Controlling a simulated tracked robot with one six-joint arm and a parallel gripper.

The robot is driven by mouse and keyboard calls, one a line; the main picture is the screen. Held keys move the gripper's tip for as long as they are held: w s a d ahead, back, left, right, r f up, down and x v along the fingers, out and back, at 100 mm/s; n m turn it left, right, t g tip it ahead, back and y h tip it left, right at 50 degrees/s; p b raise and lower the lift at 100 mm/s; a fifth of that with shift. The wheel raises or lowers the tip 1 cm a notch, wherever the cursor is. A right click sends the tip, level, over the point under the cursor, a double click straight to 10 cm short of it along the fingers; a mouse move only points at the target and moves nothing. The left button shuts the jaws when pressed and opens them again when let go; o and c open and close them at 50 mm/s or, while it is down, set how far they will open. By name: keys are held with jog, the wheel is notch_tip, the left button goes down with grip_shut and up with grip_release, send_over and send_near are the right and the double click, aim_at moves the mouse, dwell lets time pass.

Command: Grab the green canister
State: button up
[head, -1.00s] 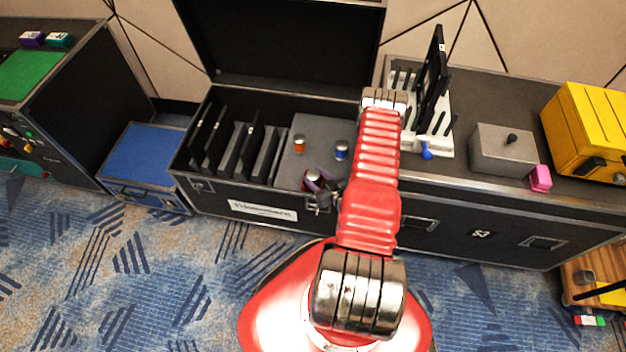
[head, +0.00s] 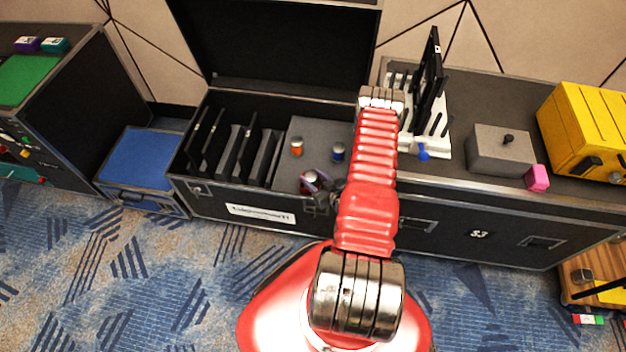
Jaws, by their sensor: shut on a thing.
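My gripper (head: 313,183) is low over the grey foam panel (head: 312,130) at the right part of the open black case. It is shut on a small canister (head: 308,178) with a pale top and what looks like a reddish side; the fingers hide much of it. I cannot tell whether it is clear of the panel. An orange canister (head: 297,147) and a blue canister (head: 338,152) stand upright on the panel behind the gripper. No green canister can be made out in this view.
The black case (head: 215,205) has its lid up and holds several dark panels in slots at left. To its right, a case top carries a white rack (head: 432,143), a grey box (head: 502,150), a pink block (head: 537,178) and a yellow case (head: 590,130). A blue case (head: 150,158) stands left.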

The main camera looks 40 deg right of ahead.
notch_tip(320, 180, up, 9)
jog(key=shift+r, duration=0.1)
dwell(0.4)
dwell(0.5)
